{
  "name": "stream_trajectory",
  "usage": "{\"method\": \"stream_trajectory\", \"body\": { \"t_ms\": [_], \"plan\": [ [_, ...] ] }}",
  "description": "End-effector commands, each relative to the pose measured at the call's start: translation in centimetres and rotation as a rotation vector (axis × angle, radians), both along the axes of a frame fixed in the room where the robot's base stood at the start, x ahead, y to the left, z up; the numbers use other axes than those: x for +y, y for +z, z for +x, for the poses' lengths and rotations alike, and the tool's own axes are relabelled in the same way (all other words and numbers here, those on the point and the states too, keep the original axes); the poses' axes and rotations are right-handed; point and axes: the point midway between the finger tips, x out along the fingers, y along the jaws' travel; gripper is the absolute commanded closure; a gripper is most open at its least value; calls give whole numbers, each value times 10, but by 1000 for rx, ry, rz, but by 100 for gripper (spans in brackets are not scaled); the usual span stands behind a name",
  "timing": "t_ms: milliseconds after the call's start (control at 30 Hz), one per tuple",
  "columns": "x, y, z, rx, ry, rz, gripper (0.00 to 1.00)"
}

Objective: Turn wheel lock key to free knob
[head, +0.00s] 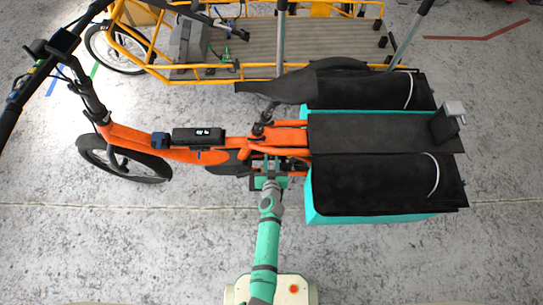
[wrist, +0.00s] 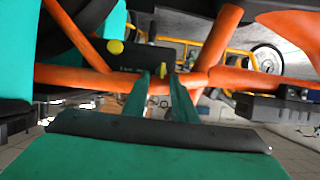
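In the wrist view, my gripper (wrist: 161,77) points at a dark lock housing (wrist: 170,50) behind the orange frame tubes. Its two teal fingers are apart. A small yellow piece (wrist: 163,72), perhaps the key, shows between the fingertips; I cannot tell whether they touch it. A round yellow knob (wrist: 115,47) sits to the upper left, clear of the fingers. In the head view, my gripper (head: 268,181) is beside the orange cargo bike (head: 190,155), just left of its teal-sided bags. The lock, key and knob cannot be made out there.
Orange tubes (wrist: 75,77) cross close around my fingers in the wrist view. Black-topped bags (head: 385,184) stand just right of my arm in the head view. A yellow cargo bike (head: 215,73) stands behind. The concrete floor in front is clear.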

Motion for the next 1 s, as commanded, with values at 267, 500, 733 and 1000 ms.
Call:
{"method": "stream_trajectory", "body": {
  "t_ms": [267,500,733,1000],
  "plan": [
    [-3,-8,17,1,-6,1,75],
    [-3,-8,18,1,-6,1,75],
    [-2,-8,18,1,-4,1,100],
    [-1,-8,18,0,-3,9,100]
  ]
}}
